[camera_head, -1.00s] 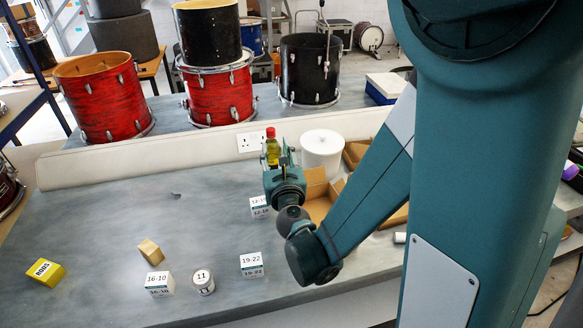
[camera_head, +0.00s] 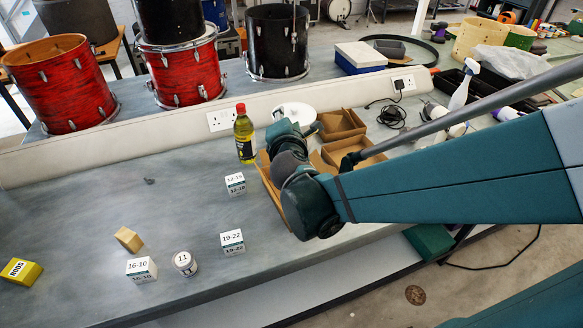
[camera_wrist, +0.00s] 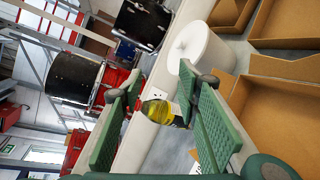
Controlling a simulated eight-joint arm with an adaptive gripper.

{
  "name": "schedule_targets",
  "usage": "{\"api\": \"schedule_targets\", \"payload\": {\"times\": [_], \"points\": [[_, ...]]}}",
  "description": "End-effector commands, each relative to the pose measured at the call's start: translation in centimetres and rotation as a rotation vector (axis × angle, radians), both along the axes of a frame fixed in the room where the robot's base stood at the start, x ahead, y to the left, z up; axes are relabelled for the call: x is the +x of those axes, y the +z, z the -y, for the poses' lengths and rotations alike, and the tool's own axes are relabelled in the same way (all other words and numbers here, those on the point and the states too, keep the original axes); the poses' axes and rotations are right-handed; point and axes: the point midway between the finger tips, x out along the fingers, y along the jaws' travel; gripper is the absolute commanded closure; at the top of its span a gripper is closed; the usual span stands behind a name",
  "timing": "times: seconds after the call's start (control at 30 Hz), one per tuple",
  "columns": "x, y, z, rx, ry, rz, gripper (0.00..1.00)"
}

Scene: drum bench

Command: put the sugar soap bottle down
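A bottle with yellow-green liquid, a red cap and a dark label (camera_head: 244,138) stands upright on the grey bench, close to the back upstand. I take it for the sugar soap bottle; its label is too small to read. My gripper (camera_head: 277,133) is just right of it in the head view, with a small gap between them. In the wrist view the bottle (camera_wrist: 163,111) shows beyond and between my two spread green fingers (camera_wrist: 160,82). The gripper looks open and clear of the bottle. My gripper partly hides the white round tub (camera_head: 293,110) behind it.
Open cardboard boxes (camera_head: 342,124) lie right of my gripper. White number blocks (camera_head: 235,183), a numbered can (camera_head: 185,263), a wooden block (camera_head: 128,239) and a yellow box (camera_head: 20,271) stand forward and left. The bench left of the bottle is mostly clear.

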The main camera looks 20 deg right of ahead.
Motion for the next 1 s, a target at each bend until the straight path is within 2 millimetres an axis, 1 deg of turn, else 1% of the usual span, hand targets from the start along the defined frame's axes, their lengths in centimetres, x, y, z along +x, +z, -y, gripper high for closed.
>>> {"api": "schedule_targets", "payload": {"times": [0.1,0.2,0.37,0.5,0.77,1.0], "points": [[-1.6,0.0,1.0,0.149,-0.064,-0.005,0.67],[-3.1,-0.2,1.6,0.278,-0.118,-0.01,0.67],[-5.5,-0.6,2.3,0.48,-0.211,-0.018,0.67],[-7.8,-1.0,2.5,0.653,-0.297,-0.026,0.67],[-12.3,-1.9,2.1,0.967,-0.465,-0.045,0.67],[-16.9,-2.6,0.8,1.246,-0.631,-0.069,0.67]]}}
